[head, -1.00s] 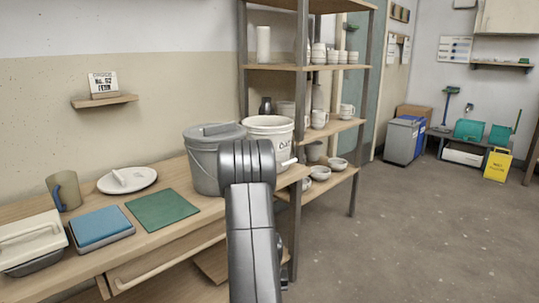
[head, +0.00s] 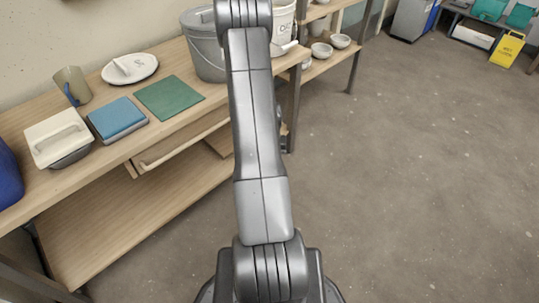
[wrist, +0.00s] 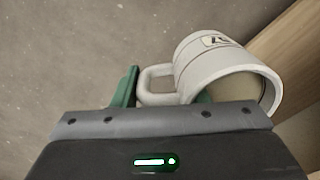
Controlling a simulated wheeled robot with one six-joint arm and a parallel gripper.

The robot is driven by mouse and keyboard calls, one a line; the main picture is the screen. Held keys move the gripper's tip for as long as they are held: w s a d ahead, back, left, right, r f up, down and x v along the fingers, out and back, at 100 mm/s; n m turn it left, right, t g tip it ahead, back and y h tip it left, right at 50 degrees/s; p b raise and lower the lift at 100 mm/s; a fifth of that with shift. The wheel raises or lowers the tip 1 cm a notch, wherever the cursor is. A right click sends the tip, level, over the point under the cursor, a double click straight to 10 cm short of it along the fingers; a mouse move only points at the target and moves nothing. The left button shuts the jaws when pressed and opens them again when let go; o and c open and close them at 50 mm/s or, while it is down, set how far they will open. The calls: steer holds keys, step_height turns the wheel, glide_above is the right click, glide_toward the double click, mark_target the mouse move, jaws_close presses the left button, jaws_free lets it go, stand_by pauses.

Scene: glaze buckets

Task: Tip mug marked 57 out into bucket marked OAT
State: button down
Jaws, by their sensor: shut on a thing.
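The mug (wrist: 205,62) is pale grey-white with a dark-edged label whose marking is turned and hard to read; I cannot confirm 57. My gripper (wrist: 160,88) is shut on it at its handle, with green fingers on either side. The mug's mouth faces the lower right of the wrist view, and a tan inner surface shows. The white bucket (head: 284,24) stands on the bench at the top of the head view, partly cut off and partly behind my arm. Only part of its marking shows, seemingly "OA".
A grey bucket (head: 203,45) stands left of the white one. A green mat (head: 168,96), a blue pad (head: 116,116), a white plate (head: 148,65), a tan cup (head: 72,84) and a lidded dish (head: 58,138) are on the bench.

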steer(key=s+r+p, duration=0.3)
steer(key=r+p, duration=1.1)
steer(key=p, duration=0.8)
